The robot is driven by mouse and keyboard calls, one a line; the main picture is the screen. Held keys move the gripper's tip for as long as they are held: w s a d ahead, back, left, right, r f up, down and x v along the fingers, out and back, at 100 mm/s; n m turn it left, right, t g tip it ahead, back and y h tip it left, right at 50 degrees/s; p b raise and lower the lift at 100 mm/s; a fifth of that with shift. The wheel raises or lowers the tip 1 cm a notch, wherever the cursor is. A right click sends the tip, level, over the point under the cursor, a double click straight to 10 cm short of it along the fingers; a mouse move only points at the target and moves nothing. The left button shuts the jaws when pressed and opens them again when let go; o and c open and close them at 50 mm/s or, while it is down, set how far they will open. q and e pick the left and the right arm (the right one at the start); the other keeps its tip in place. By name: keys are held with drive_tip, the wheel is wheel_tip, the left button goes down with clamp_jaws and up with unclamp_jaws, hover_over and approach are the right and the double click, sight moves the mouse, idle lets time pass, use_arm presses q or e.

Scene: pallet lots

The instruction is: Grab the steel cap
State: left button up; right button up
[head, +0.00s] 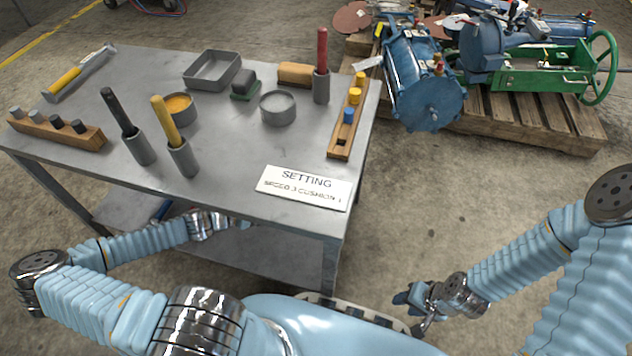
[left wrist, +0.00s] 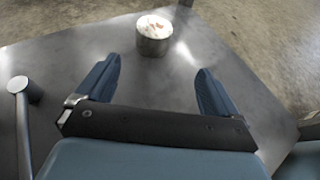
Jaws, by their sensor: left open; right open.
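I cannot tell for sure which is the steel cap. In the left wrist view, a short metal cylinder (left wrist: 153,38) with a pale, marked top stands on a grey metal surface. It is beyond my left gripper (left wrist: 158,66), which is open, empty and apart from it. In the head view that gripper is mostly hidden near the table's front. My right gripper (head: 411,310) is open and empty, right of the table.
The table (head: 228,170) also holds upright handled tools in grey cups, a round tin (head: 278,107), a square tray (head: 212,70), a sign (head: 304,187) and a right-hand rack (head: 341,138) with yellow and blue caps. A loaded pallet (head: 545,118) stands beyond. Open floor lies right.

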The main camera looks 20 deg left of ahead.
use_arm(q)
drive_tip(key=shift+n, duration=0.3)
drive_tip(key=x, duration=0.2)
drive_tip(key=b+x, duration=0.1)
drive_tip(key=x, duration=0.2)
drive_tip(key=a+b+x, duration=0.1)
drive_tip(key=x, duration=0.2)
drive_tip(key=shift+w+d, duration=0.1)
drive_tip(key=shift+w, duration=0.25)
drive_tip(key=b+x, duration=0.1)
drive_tip(key=x, duration=0.3)
drive_tip(key=shift+w+r+b, duration=0.15)
drive_tip(key=shift+w+b, duration=0.05)
drive_tip(key=shift+b, duration=0.1)
drive_tip(key=shift+w+d, duration=0.3)
drive_tip(key=shift+w, duration=0.15)
drive_tip(key=c, duration=1.2)
